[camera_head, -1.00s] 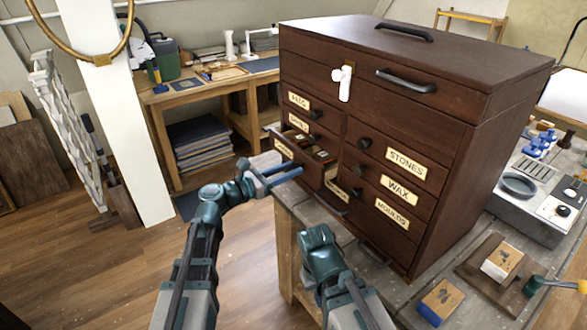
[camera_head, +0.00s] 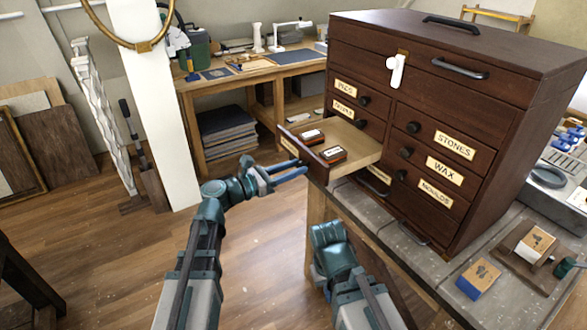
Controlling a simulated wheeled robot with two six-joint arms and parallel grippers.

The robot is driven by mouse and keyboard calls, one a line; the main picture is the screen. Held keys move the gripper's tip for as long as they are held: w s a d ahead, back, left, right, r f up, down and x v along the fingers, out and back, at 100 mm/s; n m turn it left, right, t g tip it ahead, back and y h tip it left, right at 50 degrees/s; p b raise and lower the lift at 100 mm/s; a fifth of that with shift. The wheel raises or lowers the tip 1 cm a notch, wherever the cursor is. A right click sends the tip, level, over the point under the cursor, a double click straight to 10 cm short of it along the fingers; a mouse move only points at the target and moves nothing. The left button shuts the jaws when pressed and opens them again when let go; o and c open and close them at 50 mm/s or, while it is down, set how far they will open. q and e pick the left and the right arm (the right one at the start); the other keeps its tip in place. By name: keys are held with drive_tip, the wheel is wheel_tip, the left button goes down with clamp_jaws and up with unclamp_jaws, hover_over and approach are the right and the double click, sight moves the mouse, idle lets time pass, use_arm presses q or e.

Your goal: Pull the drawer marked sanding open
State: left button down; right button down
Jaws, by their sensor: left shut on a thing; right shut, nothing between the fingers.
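The dark wooden chest (camera_head: 480,100) stands on the bench with labelled drawers in two columns. One left-column drawer (camera_head: 352,150) is pulled well out; its front label is too slanted to read, so I cannot tell whether it says sanding.
The grey bench (camera_head: 405,255) holds a cork-topped blue block (camera_head: 478,278) and a wooden board with another block at right. Closed drawers marked stones, wax and moulds fill the right column. A white pillar (camera_head: 150,100) stands at left. Wooden floor is clear left of the bench.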

use_arm(q)
drive_tip(key=c, duration=0.6)
unclamp_jaws()
drive_tip(key=v, duration=1.4)
drive_tip(key=s+d+f+m+g+y, duration=0.3)
drive_tip(key=s+d+f+m+g, duration=0.1)
drive_tip(key=d+f+m, duration=0.25)
drive_tip(key=s+d+f+m+g+y, duration=0.2)
drive_tip(key=s+d+f+m+g, duration=0.3)
drive_tip(key=f+m, duration=0.3)
drive_tip(key=s+f+m+y, duration=0.2)
drive_tip(key=m+y, duration=0.1)
drive_tip(key=m, duration=0.1)
drive_tip(key=s+f+m+g+y, duration=0.1)
drive_tip(key=s+f+m+y, duration=0.1)
drive_tip(key=m+y, duration=0.2)
drive_tip(key=s+a+f+m+y, duration=0.1)
drive_tip(key=s+f+m+y, duration=0.1)
drive_tip(key=m, duration=0.4)
drive_tip(key=shift+s+a+f+m+g+y, duration=0.15)
drive_tip(key=shift+f+g+y, duration=0.1)
drive_tip(key=shift+y, duration=0.25)
drive_tip(key=shift+w+f+m+g+y, duration=0.1)
drive_tip(key=shift+f+g+y, duration=0.1)
drive_tip(key=shift+y, duration=0.3)
